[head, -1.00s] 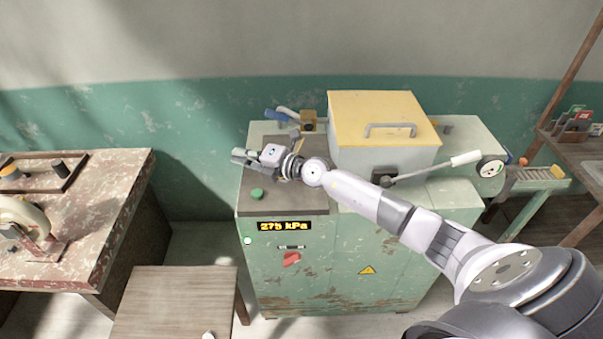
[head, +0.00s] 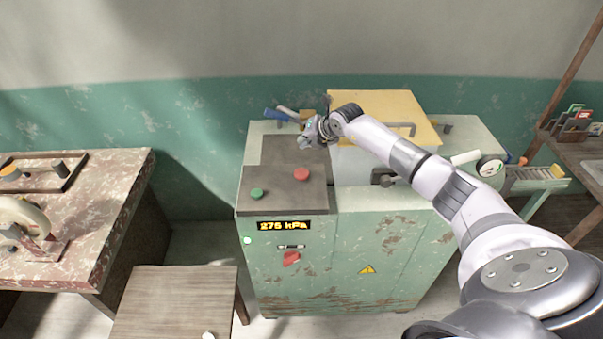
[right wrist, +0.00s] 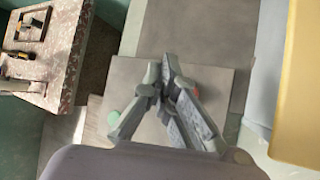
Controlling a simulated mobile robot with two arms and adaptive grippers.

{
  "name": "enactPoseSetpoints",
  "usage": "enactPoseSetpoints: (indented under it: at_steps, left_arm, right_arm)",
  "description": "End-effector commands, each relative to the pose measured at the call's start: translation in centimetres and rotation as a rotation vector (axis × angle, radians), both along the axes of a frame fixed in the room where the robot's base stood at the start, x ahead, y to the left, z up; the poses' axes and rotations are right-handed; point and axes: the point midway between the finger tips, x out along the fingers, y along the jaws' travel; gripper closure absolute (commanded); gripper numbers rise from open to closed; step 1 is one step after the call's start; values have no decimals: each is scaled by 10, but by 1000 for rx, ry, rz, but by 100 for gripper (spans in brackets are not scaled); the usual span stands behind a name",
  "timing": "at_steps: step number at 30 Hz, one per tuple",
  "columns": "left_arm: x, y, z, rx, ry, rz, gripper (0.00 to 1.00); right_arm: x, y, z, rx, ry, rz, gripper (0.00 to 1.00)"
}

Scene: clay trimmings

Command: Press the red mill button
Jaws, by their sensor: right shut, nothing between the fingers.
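The red mill button (head: 302,174) sits on the dark top plate (head: 284,203) of the green machine, right of a green button (head: 257,193). My right gripper (head: 306,142) is shut and empty, above the back of the plate. In the head view it appears just behind the red button, apart from it. In the right wrist view the shut fingers (right wrist: 168,70) cross the plate. My left gripper is not in view.
A yellow-lidded box (head: 350,111) stands right of the plate, partly behind my right arm. A white-handled lever (head: 465,158) is near it. Tools with blue handles (head: 273,114) lie behind. The machine's front has a lit 275 kPa display (head: 283,226) and a red knob (head: 291,259).

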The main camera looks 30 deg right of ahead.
Motion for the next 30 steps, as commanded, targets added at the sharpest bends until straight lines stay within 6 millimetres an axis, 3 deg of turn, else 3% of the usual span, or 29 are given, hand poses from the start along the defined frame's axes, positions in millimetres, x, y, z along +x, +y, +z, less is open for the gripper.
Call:
enactPoseSetpoints:
  at_steps: [8, 22, 30]
  left_arm:
    - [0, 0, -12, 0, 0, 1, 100]
    - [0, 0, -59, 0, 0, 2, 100]
    - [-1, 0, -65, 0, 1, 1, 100]
  right_arm:
    - [0, 1, -16, 1, 0, 1, 100]
    - [0, 1, -79, 2, -1, 1, 100]
    - [0, 1, -89, 2, -2, 1, 100]
